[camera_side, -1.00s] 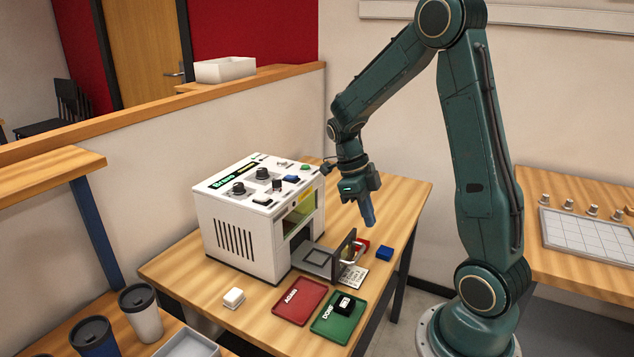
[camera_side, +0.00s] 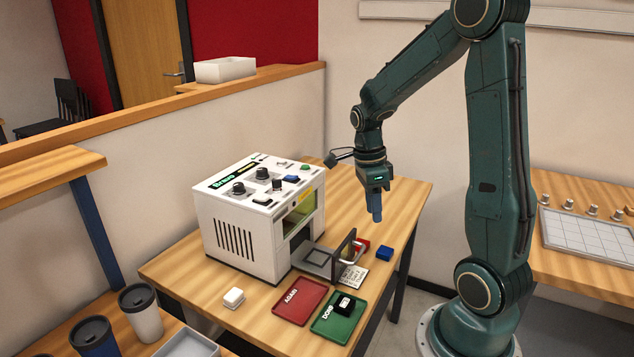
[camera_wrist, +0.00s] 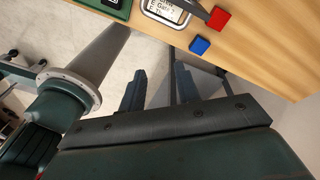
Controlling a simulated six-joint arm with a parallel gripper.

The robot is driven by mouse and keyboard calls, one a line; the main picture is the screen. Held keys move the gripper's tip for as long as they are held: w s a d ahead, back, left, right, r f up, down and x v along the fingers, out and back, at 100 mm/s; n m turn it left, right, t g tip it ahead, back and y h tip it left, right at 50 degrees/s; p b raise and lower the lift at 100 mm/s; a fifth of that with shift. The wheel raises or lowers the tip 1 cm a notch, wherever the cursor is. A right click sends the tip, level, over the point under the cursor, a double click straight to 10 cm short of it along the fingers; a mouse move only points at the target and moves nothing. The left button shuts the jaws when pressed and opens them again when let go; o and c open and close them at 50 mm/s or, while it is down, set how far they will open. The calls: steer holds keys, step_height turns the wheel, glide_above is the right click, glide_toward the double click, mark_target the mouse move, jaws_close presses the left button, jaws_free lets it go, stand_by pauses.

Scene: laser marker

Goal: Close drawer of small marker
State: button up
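The small marker (camera_side: 236,230) is a white box with knobs and buttons on top, on the wooden table. Its drawer (camera_side: 318,258) is out toward the right, a grey tray with a square frame on it. An upright dark front plate (camera_side: 343,247) with a light handle (camera_side: 355,252) stands at the drawer's outer end. My gripper (camera_side: 375,215) hangs in the air, right of and above the drawer front, apart from it. In the wrist view, its two fingers (camera_wrist: 158,88) stand apart with nothing between them. The drawer is mostly outside the wrist view.
A blue block (camera_side: 384,254), a red block (camera_side: 364,243) and a printed card (camera_side: 355,278) lie near the handle. A red tray (camera_side: 298,302) and a green tray (camera_side: 345,327) holding a black piece lie in front. A white piece (camera_side: 233,297) lies at the left.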

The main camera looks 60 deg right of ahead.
mark_target(362, 249)
steer(key=n+t, duration=0.1)
steer(key=n, duration=0.2)
steer(key=r+n+t, duration=0.1)
steer(key=n, duration=0.3)
steer(key=s+r+n+t, duration=0.1)
steer(key=n, duration=0.3)
steer(key=shift+d+r+t, duration=0.2)
steer(key=shift+t, duration=0.2)
steer(key=shift+w+f, duration=0.1)
steer(key=shift+f, duration=0.05)
steer(key=shift+w+f, duration=0.4)
steer(key=shift+f, duration=1.8)
steer(key=shift+w+f, duration=0.35)
steer(key=shift+f, duration=1.9)
steer(key=shift+w+f, duration=0.4)
steer(key=shift+f, duration=1.8)
jaws_close()
